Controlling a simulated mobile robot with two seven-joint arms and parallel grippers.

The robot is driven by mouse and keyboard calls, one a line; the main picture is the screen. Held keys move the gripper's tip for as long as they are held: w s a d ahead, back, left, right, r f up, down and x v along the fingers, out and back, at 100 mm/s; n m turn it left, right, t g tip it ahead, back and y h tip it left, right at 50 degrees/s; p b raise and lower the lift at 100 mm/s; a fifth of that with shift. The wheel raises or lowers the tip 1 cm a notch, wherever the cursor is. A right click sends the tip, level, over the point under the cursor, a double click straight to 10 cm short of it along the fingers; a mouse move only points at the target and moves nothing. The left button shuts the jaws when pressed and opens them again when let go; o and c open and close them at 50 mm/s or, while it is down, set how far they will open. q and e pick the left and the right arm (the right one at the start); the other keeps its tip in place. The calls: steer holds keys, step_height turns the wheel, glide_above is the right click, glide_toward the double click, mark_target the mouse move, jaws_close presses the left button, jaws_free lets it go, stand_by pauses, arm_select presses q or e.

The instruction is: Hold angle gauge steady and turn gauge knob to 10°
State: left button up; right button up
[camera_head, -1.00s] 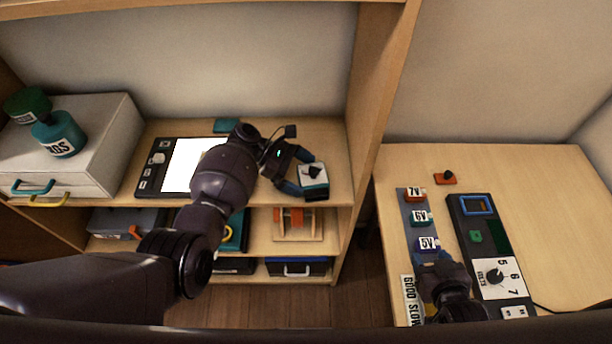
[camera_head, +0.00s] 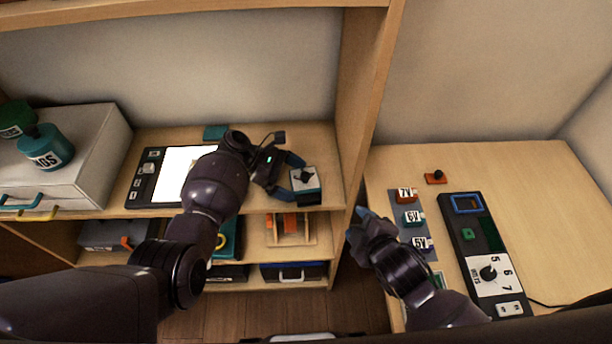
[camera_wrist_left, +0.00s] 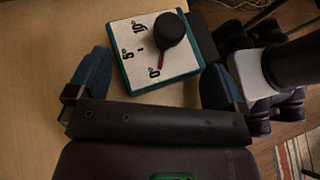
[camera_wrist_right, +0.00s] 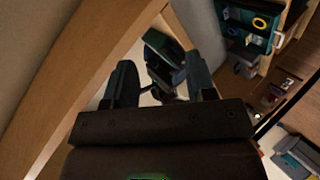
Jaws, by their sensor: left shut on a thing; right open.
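The angle gauge (camera_head: 305,180) is a small teal box with a white face, at the right end of the left shelf top. In the left wrist view its face (camera_wrist_left: 137,68) reads 0°, 5° and 10°, and its black knob (camera_wrist_left: 169,30) has a red pointer (camera_wrist_left: 160,58) near 0°. My left gripper (camera_head: 288,177) is shut on the gauge, a finger at either side. My right gripper (camera_head: 357,225) is open and empty, right of and below the gauge, by the shelf's upright panel. The right wrist view shows its two fingers (camera_wrist_right: 162,85) apart, with dark parts beyond.
The upright wooden panel (camera_head: 357,110) stands between the gauge and the right table (camera_head: 550,220). That table holds labelled blocks (camera_head: 412,218), a dial panel (camera_head: 492,272) and a small orange knob piece (camera_head: 436,178). A white-screened device (camera_head: 180,170) lies left of my left gripper.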

mark_target(303, 177)
steer(key=w+a+r+n+t, duration=0.1)
steer(key=a+r+n, duration=0.25)
steer(key=n, duration=0.85)
steer(key=w+a+r+n+t, duration=0.15)
steer(key=a+n, duration=0.35)
steer(key=n, duration=0.7)
steer(key=shift+g, duration=0.35)
steer(key=x, duration=1.1)
steer(key=shift+w+f, duration=0.15)
steer(key=shift+w, duration=0.1)
steer(key=c, duration=0.9)
steer(key=shift+s+a+m+h, duration=0.1)
steer(key=shift+a+m+h, duration=0.05)
steer(key=shift+m+h, duration=0.45)
steer(key=shift+a+m+h, duration=0.15)
steer(key=shift+m+h, duration=0.35)
steer(key=shift+m, duration=0.1)
steer(key=shift+c, duration=0.2)
steer(key=shift+a+m+h, duration=0.1)
steer(key=shift+m+h, duration=1)
steer(key=shift+h, duration=0.2)
